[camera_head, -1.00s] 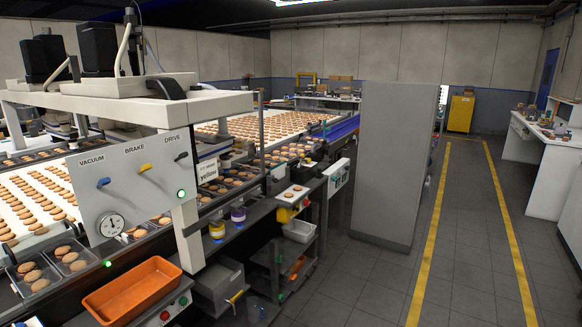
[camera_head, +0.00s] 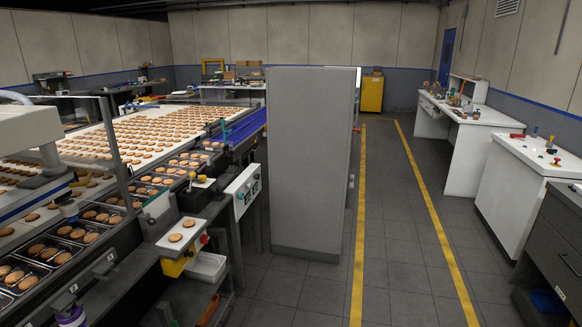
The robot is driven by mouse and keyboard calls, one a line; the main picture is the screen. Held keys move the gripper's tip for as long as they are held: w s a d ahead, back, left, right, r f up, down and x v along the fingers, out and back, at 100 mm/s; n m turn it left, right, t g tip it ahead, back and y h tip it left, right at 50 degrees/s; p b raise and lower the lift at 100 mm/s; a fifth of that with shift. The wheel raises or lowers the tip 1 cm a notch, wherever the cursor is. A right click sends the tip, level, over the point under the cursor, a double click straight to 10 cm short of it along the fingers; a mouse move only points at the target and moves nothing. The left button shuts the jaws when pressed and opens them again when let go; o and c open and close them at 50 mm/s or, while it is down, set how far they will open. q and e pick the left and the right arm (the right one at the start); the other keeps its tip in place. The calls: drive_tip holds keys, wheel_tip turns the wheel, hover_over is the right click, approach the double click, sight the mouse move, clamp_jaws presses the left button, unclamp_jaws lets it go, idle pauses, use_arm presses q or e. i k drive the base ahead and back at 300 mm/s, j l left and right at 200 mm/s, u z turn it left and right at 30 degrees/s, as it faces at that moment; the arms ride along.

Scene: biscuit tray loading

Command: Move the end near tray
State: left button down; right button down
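Dark trays (camera_head: 39,270) holding round brown biscuits stand in a row on the line at the lower left. Further trays continue up the line towards the back. I cannot tell which tray the task calls the end one. A small white plate (camera_head: 182,245) with two biscuits sits on a yellow stand (camera_head: 174,267) beside the line. Neither of my grippers shows in the head view.
A white bin (camera_head: 208,268) hangs below the plate, near a white control box (camera_head: 242,186). A tall grey cabinet (camera_head: 310,160) blocks the middle. Free floor (camera_head: 401,220) lies between yellow lines. White benches (camera_head: 515,190) stand at the right.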

sight(216, 144)
drive_tip(key=i, duration=0.7)
drive_tip(key=i+l+u, duration=0.15)
drive_tip(key=i, duration=1.25)
drive_tip(key=l+u, duration=0.05)
